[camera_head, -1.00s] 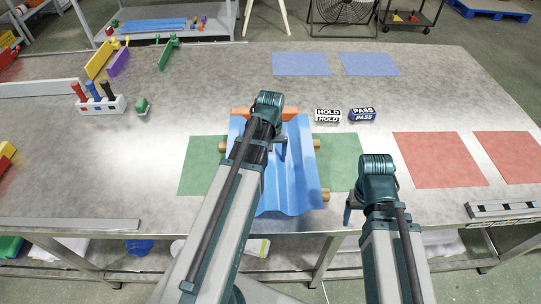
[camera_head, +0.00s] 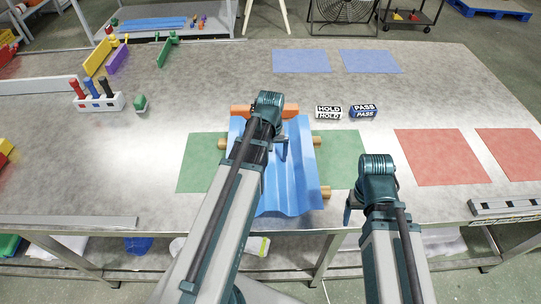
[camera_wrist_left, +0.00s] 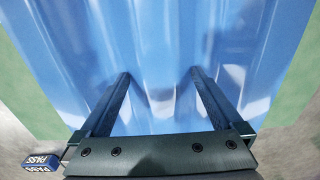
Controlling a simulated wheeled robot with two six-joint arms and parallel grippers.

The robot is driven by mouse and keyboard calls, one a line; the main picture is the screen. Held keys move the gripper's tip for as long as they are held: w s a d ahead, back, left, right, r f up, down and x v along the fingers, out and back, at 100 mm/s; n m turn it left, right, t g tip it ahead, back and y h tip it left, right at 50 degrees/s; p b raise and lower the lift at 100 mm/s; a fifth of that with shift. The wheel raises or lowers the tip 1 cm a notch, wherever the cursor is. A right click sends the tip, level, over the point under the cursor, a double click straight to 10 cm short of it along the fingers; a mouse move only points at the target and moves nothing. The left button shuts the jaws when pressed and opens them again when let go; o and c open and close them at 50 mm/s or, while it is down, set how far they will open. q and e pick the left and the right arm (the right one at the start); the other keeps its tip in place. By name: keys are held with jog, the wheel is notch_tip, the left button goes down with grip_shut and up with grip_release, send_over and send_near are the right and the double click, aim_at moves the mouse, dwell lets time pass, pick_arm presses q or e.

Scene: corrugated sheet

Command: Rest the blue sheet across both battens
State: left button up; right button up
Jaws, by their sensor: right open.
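The blue corrugated sheet (camera_head: 294,180) lies over the green mat (camera_head: 344,160), with its ridges running from near to far. Wooden batten ends stick out from under it: the far batten (camera_head: 317,141) at both sides, the near batten (camera_head: 325,192) at the right. The sheet appears to lie over both; its contact with them is hidden. My left gripper (camera_head: 280,150) is over the sheet's far middle. In the left wrist view, its fingers (camera_wrist_left: 160,78) are apart with sheet between and beyond them. My right gripper (camera_head: 349,208) is open and empty, right of the sheet near the table's front.
An orange block (camera_head: 290,109) stands at the sheet's far end. HOLD (camera_head: 328,112) and PASS (camera_head: 364,111) blocks stand behind the mat. Red mats (camera_head: 441,157) lie to the right, and a white holder with handles (camera_head: 98,102) stands at left.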

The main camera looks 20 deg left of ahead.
pick_arm(q)
notch_tip(320, 180, up, 14)
jog(key=p, duration=1.4)
jog(key=shift+f, duration=0.3)
notch_tip(320, 180, down, 13)
jog(key=b, duration=1.3)
jog(key=shift+b, duration=0.3)
jog(key=shift+r, duration=0.1)
notch_tip(320, 180, up, 14)
jog(key=p, duration=1.4)
notch_tip(320, 180, down, 15)
jog(key=b, duration=1.4)
jog(key=shift+r, duration=0.15)
notch_tip(320, 180, up, 9)
jog(key=p, duration=0.8)
jog(key=shift+f, duration=0.2)
